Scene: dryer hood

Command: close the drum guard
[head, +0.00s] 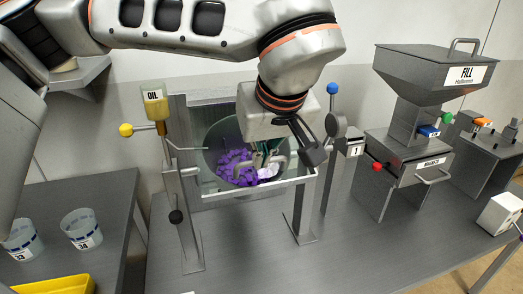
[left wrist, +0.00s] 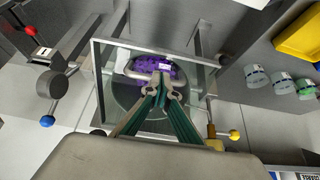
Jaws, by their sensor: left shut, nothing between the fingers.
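The drum guard (head: 212,188) is a clear pane in a pale metal frame, in front of the round grey drum (head: 213,150). Its frame (left wrist: 104,95) also shows in the left wrist view, with a curved metal handle (left wrist: 129,68) on it. I cannot tell how far the guard stands from the drum. Purple pieces (head: 230,166) lie inside the drum. My left gripper (head: 264,160) is in front of the guard, by the handle. In the left wrist view its green fingers (left wrist: 161,88) are together and empty; contact is unclear. My right gripper is not in view.
A post with an oil cup (head: 154,103) and yellow knob (head: 126,130) stands left of the drum. A blue-knobbed lever (head: 333,89) and a fill hopper (head: 430,75) stand right. Cups (head: 82,228) and a yellow tray (head: 55,285) are at left. The front bench (head: 250,255) is clear.

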